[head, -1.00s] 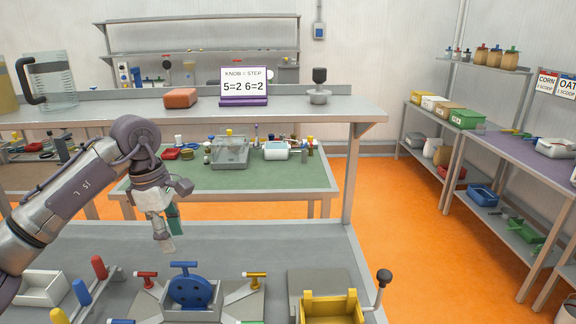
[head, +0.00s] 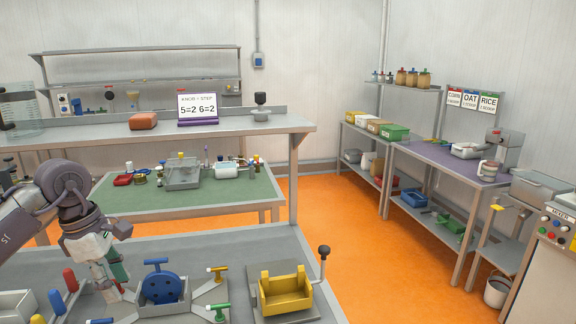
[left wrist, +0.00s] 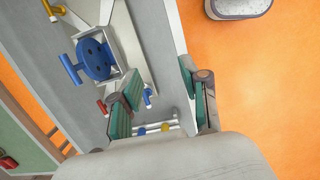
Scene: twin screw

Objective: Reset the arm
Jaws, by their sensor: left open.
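My left arm comes in from the left in the head view. Its gripper (head: 112,272) hangs above the grey bench (head: 240,243), just left of the blue disc with handles (head: 161,288). In the left wrist view the gripper (left wrist: 160,103) has its two green-padded fingers apart, with nothing between them. The blue disc (left wrist: 97,60) shows there at upper left, apart from the fingers. My right gripper is not in view.
A yellow tray (head: 286,294) with a black-knobbed crank stands right of the disc. Red and blue pegs (head: 70,280) and a white bin (head: 16,303) are at left. A sign (head: 198,108) stands on the shelf behind. Orange floor (head: 350,240) is open at right.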

